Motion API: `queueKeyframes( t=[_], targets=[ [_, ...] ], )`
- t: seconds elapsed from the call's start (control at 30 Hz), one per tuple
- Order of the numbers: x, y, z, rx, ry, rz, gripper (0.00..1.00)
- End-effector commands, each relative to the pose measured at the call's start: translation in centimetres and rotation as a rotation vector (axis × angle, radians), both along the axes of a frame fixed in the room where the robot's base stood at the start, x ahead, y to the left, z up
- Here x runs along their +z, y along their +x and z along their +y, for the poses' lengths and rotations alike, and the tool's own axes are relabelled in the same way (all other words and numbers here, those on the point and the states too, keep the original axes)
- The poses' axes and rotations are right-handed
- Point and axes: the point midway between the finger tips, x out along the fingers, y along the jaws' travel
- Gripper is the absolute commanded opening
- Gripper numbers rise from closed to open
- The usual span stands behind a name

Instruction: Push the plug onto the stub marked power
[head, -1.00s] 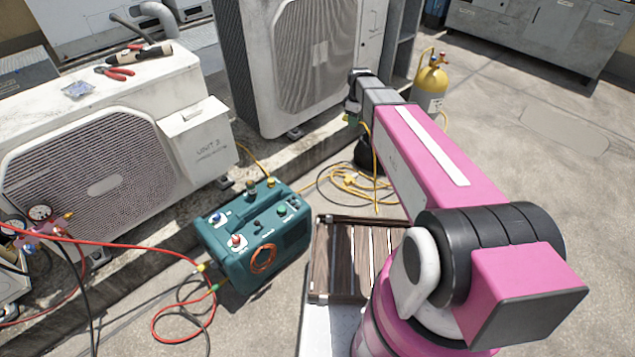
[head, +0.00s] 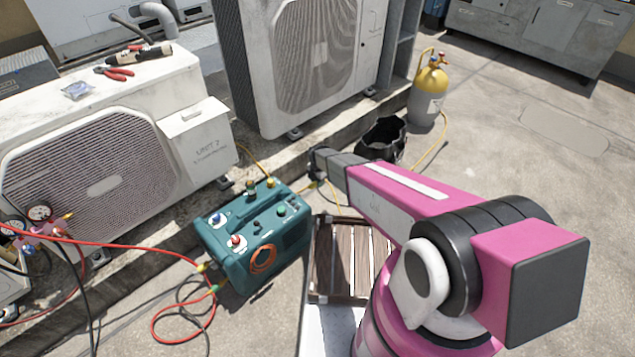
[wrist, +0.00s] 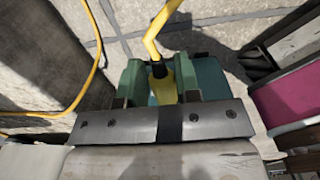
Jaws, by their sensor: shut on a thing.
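My gripper (wrist: 160,82) is shut on a yellow plug (wrist: 161,90), whose yellow cord rises from a black collar between the greenish fingers. In the head view my gripper (head: 314,184) hangs just right of the teal machine's (head: 262,268) upper right corner, apart from its stubs. The plug cannot be made out there. The machine's top carries several coloured stubs, among them a blue one (head: 217,218), a red one (head: 236,241) and a green one (head: 282,210). Their labels are too small to read, so I cannot tell which is marked power. The teal casing (wrist: 208,80) shows behind the plug in the wrist view.
A slatted wooden crate (head: 345,294) stands right of the machine. A condenser (head: 100,180) and a concrete kerb lie behind it. A red hose (head: 152,325) loops on the ground at left. A black bucket (head: 384,138) and a yellow cylinder (head: 430,90) stand behind my arm.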

Motion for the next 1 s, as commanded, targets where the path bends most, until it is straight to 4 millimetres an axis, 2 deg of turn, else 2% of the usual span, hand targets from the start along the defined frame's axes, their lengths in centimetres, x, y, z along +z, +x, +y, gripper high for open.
queueKeyframes(
  t=[0.37, 1.0],
  targets=[
    [-0.3, -0.9, 0.8, 0.013, 0.0, 0.0, 0.02],
    [-0.2, -3.6, 3.3, 0.01, 0.001, -0.001, 0.02]
  ],
)
